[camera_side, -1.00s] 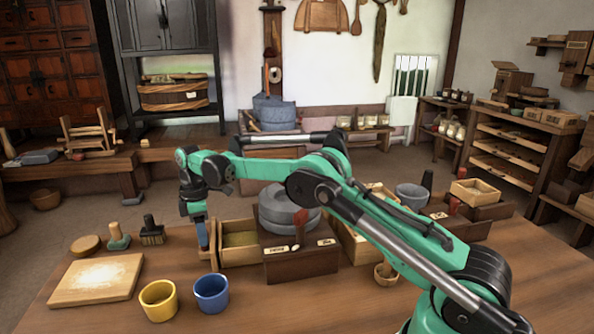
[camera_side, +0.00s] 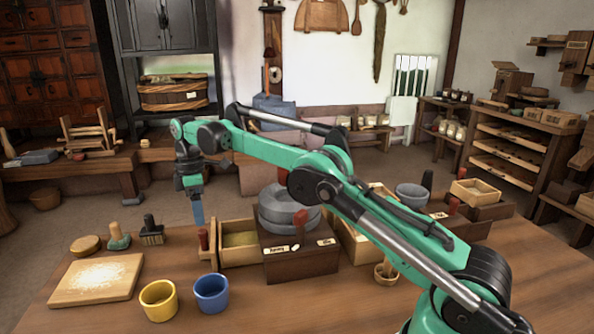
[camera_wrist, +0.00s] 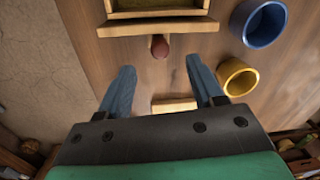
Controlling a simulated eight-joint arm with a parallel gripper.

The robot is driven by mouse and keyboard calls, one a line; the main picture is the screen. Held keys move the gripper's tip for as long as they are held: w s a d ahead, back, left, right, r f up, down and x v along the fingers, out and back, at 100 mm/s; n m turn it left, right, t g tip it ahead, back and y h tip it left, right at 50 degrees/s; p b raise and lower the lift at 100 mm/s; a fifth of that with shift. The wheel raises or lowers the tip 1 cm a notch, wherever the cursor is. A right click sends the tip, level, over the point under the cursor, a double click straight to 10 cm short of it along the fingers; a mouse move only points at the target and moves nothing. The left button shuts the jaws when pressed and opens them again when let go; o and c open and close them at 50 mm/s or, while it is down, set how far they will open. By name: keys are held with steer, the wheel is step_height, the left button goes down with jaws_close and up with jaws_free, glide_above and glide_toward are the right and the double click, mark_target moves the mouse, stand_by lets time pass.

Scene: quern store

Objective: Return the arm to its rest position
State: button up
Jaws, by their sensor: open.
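My gripper (camera_side: 198,213) hangs over the table's left part in the side view, its blue fingers pointing down. In the wrist view the two fingers of my gripper (camera_wrist: 160,68) are spread apart with nothing held between them. My arm reaches from the lower right across the quern's upper side.
The grey quern stone (camera_side: 280,218) sits on a dark wooden box. An open drawer (camera_side: 240,256) lies left of it. A yellow cup (camera_side: 158,302), a blue cup (camera_side: 211,294), a floured board (camera_side: 95,280) and a dark brush (camera_side: 152,238) stand nearby. Air above the table's left is clear.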

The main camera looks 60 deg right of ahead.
steer(key=shift+r, duration=0.15)
steer(key=shift+a+r, duration=0.1)
steer(key=shift+r, duration=0.25)
steer(key=s+a+r+m+t, duration=0.3)
steer(key=s+r+m+t, duration=0.15)
steer(key=s+r, duration=0.35)
steer(key=s+a+f+m+t, duration=0.1)
steer(key=s+f+m, duration=0.1)
steer(key=s, duration=0.4)
steer(key=s+f+m+t, duration=0.2)
steer(key=s+m, duration=0.2)
steer(key=s, duration=0.3)
steer(key=shift+s+a+f, duration=0.3)
steer(key=shift+a+f, duration=0.05)
